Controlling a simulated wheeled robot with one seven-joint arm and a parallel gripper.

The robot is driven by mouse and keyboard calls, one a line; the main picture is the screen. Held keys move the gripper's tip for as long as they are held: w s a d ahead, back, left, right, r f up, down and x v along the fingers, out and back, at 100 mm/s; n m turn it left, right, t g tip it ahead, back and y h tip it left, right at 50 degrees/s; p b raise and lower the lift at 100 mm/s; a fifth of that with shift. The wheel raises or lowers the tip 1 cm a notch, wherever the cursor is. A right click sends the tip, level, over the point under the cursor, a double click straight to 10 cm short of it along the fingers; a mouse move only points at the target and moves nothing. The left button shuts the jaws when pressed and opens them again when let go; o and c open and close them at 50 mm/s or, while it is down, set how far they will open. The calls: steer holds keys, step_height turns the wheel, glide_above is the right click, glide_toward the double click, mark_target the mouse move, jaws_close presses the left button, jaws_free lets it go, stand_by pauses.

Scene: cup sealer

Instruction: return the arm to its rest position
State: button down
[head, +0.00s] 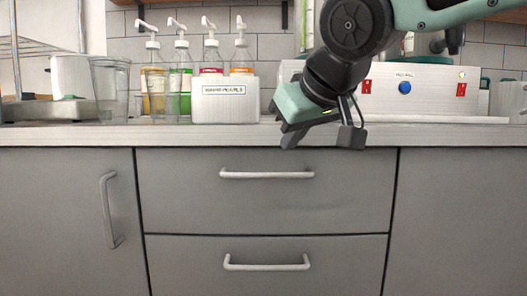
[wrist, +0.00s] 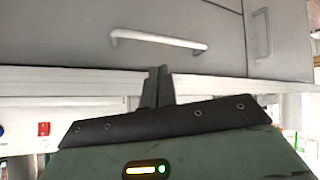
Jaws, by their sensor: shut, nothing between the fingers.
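My gripper (head: 322,138) hangs in front of the counter edge in the head view, pointing down, with nothing in it. In the wrist view my gripper's fingers (wrist: 160,88) are together and point toward the grey drawer front (wrist: 70,30) and its handle (wrist: 158,40). The gripper is apart from the upper drawer handle (head: 267,174), which is below it in the head view. My arm comes down from the upper right.
The counter (head: 200,134) holds a white pump-bottle holder (head: 225,105), a clear container (head: 110,88) and a silver machine (head: 425,88) with a blue button and red switches. Grey drawers and cupboard doors lie below. Space before the drawers looks clear.

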steer(key=s+d+f+g+h, duration=0.1)
steer(key=s+d+f+g, duration=0.2)
steer(key=s+f, duration=0.6)
steer(key=s+d+f+g+h, duration=0.1)
steer(key=s+d+f+g, duration=0.2)
steer(key=s+f, duration=0.6)
steer(key=s+d+f+g+h, duration=0.1)
steer(key=s+d+f+g, duration=0.3)
steer(key=f, duration=0.8)
step_height(320, 180, up, 38)
steer(key=s+p, duration=0.1)
steer(key=p, duration=3.7)
steer(key=shift+s+a+r+n+t, duration=0.2)
steer(key=shift+s+a+n+t, duration=0.1)
steer(key=shift+s+n+t, duration=0.1)
